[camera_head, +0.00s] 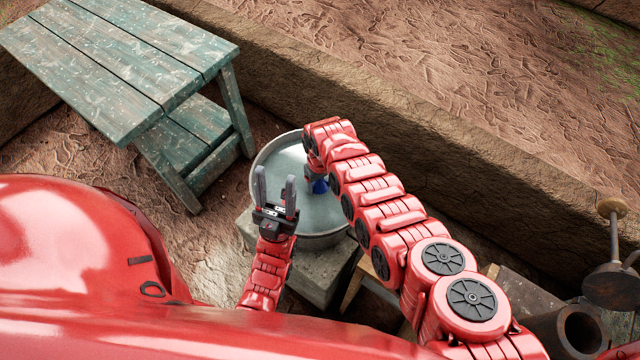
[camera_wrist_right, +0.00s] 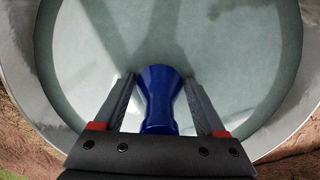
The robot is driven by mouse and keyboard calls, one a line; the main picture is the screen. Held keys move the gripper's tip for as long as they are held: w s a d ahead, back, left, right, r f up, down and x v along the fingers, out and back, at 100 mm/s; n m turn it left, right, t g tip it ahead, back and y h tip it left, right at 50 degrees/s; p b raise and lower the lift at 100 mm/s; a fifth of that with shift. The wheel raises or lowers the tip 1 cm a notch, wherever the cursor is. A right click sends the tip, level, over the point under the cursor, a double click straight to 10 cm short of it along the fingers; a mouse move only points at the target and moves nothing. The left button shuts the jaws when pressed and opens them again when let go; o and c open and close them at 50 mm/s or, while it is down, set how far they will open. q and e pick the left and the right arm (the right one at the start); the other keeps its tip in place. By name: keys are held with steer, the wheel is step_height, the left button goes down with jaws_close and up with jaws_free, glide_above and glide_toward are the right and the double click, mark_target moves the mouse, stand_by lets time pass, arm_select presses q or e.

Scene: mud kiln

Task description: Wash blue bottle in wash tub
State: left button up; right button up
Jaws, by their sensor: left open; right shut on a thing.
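The wash tub (camera_head: 270,160) is a round grey metal basin with pale water in it, standing on a stone block in the head view. The blue bottle (camera_wrist_right: 159,98) is between the fingers of my right gripper (camera_wrist_right: 160,90), over or in the tub's water; I cannot tell how deep. In the head view only a small part of the bottle (camera_head: 319,186) shows below my right arm. My left gripper (camera_head: 275,190) is open and empty, fingers pointing up, at the tub's near left side.
A worn green wooden bench (camera_head: 110,60) stands at the upper left. A stone block (camera_head: 320,285) supports the tub. A mud ledge (camera_head: 440,150) runs behind the tub. Dark metal pipes (camera_head: 580,330) and a round-headed tool (camera_head: 612,280) are at the lower right.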

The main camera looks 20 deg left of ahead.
step_height(320, 180, up, 18)
steer(key=p, duration=1.5)
steer(key=shift+f, duration=0.2)
